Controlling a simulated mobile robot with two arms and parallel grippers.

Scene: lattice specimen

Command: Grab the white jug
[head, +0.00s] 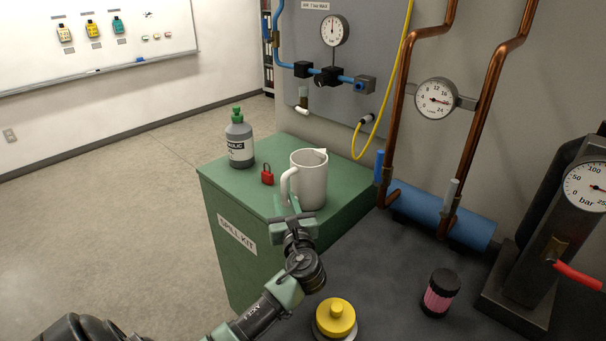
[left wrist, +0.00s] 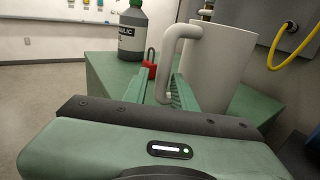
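The white jug (head: 311,180) stands upright on the green spill-kit cabinet (head: 229,272), with its handle towards the left. In the left wrist view the jug (left wrist: 222,65) fills the right of centre. My left gripper (head: 288,204) is at the jug's handle side, low down. In the left wrist view its two green fingers (left wrist: 164,90) lie on either side of the lower handle. Any gap between fingers and handle is too small to tell, so I cannot see if they grip. My right gripper is in neither view.
A grey bottle with a green cap (head: 239,142) and a red padlock (head: 267,175) stand left of the jug. A yellow-topped object (head: 336,318) and a pink-and-black jar (head: 440,293) are on the dark bench at the front. Copper pipes (head: 397,105) rise behind on the right.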

